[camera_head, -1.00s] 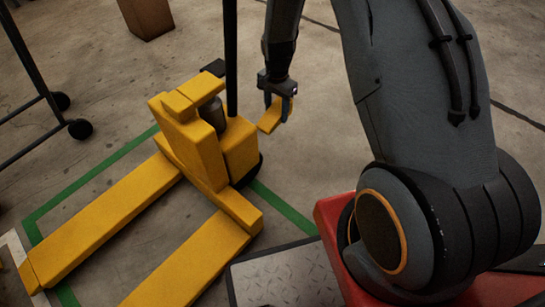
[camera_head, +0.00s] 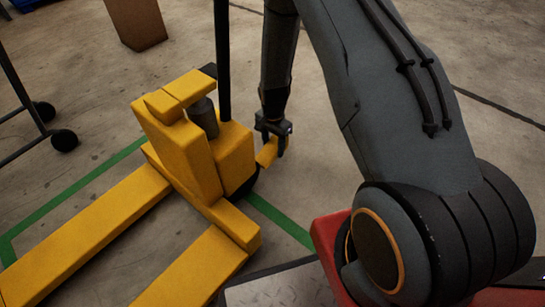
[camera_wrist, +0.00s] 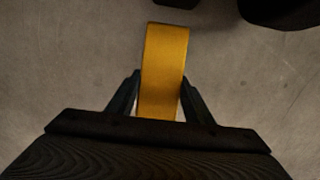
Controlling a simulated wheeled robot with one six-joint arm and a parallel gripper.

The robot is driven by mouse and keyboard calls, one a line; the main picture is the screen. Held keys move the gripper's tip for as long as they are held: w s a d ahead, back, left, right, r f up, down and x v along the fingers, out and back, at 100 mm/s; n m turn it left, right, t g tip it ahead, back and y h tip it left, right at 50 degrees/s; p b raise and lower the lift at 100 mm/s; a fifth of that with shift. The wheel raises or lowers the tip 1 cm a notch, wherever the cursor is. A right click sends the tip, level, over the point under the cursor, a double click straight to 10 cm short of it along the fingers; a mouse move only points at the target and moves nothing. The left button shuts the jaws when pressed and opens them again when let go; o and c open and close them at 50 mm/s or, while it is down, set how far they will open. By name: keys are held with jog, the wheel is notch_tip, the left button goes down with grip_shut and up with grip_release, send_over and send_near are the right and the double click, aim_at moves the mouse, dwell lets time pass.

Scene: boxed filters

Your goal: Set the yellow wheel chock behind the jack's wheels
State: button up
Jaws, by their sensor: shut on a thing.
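The yellow wheel chock (camera_head: 266,155) is held by my gripper (camera_head: 272,142), close to the right side of the yellow pallet jack (camera_head: 190,150) in the head view. In the wrist view the chock (camera_wrist: 164,70) sits between both fingers of my gripper (camera_wrist: 160,98), its far end sticking out past the tips. A dark wheel (camera_head: 247,184) shows partly under the jack's body, just left of the chock. Dark round shapes (camera_wrist: 290,10) are at the top right of the wrist view. I cannot tell whether the chock touches the floor or the wheel.
Green tape (camera_head: 280,221) marks the floor around the jack. A black wheeled frame (camera_head: 55,139) stands at the left, and a brown box (camera_head: 137,22) at the back. The jack's dark upright handle (camera_head: 222,60) rises left of my arm. Floor right of the gripper is clear.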

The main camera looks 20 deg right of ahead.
aim_at(273, 145)
jog(key=shift+f+b, duration=1.35)
jog(key=shift+f, duration=1.2)
jog(key=shift+f, duration=0.1)
jog(key=o, duration=1.4)
notch_tip(273, 145, up, 12)
jog(key=p, duration=0.6)
jog(key=shift+p, duration=0.35)
